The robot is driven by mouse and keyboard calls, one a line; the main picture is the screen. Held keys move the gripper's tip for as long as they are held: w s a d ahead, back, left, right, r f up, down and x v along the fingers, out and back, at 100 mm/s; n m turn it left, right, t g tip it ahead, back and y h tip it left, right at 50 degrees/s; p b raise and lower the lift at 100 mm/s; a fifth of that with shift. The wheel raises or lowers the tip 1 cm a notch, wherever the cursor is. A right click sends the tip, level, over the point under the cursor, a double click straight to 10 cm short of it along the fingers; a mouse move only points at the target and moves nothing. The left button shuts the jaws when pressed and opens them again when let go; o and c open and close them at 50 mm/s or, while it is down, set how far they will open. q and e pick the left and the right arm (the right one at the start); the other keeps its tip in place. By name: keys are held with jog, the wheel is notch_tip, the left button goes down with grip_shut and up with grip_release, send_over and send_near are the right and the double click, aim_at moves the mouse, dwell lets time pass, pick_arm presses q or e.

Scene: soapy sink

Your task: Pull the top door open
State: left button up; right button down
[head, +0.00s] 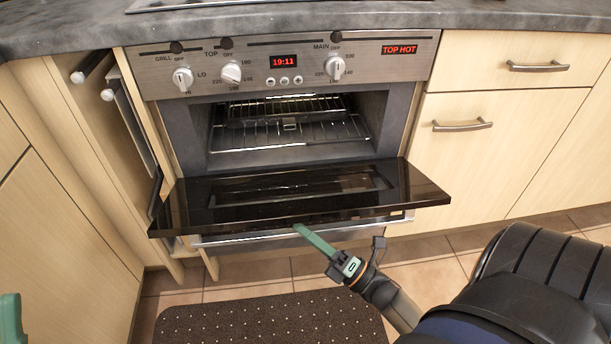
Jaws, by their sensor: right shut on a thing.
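The top door (235,208) of the oven is a dark glass panel with a window. It is swung down to about level, and the oven cavity above it is open. My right gripper (308,234) reaches from the lower right to the middle of the door's front edge, its green fingers shut on the door handle. The grip itself is mostly hidden under the edge. A green piece of my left gripper (10,320) shows at the lower left corner; its fingertips are not clear.
Wire racks (290,125) sit inside the cavity. The control panel (290,62) is above. A narrow pull-out unit (130,110) stands open at the left, close to the door. A drawer (520,65) is shut at the right. A dark mat (270,322) lies on the tiled floor.

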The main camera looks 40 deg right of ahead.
jog(key=shift+w+d+r, duration=0.15)
jog(key=shift+w+d, duration=0.1)
jog(key=shift+d, duration=0.05)
jog(key=c, duration=0.6)
grip_release()
jog(key=shift+a, duration=0.1)
jog(key=shift+c, duration=0.2)
jog(key=shift+s, duration=0.15)
